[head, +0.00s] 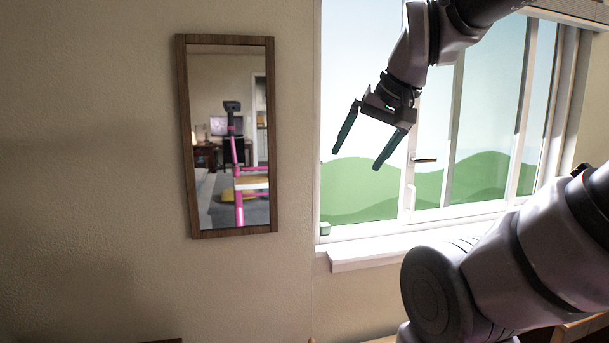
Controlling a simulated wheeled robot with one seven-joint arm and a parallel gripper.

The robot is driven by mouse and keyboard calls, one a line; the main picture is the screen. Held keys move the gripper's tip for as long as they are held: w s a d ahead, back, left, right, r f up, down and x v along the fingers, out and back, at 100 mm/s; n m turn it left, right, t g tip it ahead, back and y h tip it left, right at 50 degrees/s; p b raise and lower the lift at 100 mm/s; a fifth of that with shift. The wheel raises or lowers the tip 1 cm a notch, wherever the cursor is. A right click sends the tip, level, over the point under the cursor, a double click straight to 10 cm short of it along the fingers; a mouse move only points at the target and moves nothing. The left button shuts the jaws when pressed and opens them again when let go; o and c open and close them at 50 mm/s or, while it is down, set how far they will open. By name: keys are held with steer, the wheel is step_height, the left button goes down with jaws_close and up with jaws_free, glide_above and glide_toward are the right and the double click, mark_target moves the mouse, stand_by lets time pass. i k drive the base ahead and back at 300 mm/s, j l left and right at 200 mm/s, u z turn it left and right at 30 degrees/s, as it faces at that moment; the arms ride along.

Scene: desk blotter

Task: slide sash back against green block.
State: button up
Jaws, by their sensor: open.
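The window sash (408,190) has a white upright frame with a dark handle (424,160) on it, in the right half of the head view. The small green block (325,228) sits at the lower left corner of the window frame. A wide gap with hills behind it lies between the block and the sash upright. My gripper (366,160) is open and empty, in front of the left part of the window. Its fingers point down and left, above the block and to the left of the handle. My arm hides part of the sash's upper end and the window's lower right.
A wood-framed mirror (184,140) hangs on the wall left of the window. A white sill (375,252) juts out below the window. A wooden surface (580,328) shows at the lower right. The wall between mirror and window is bare.

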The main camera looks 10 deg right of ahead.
mark_target(406, 215)
steer(key=z, duration=1.35)
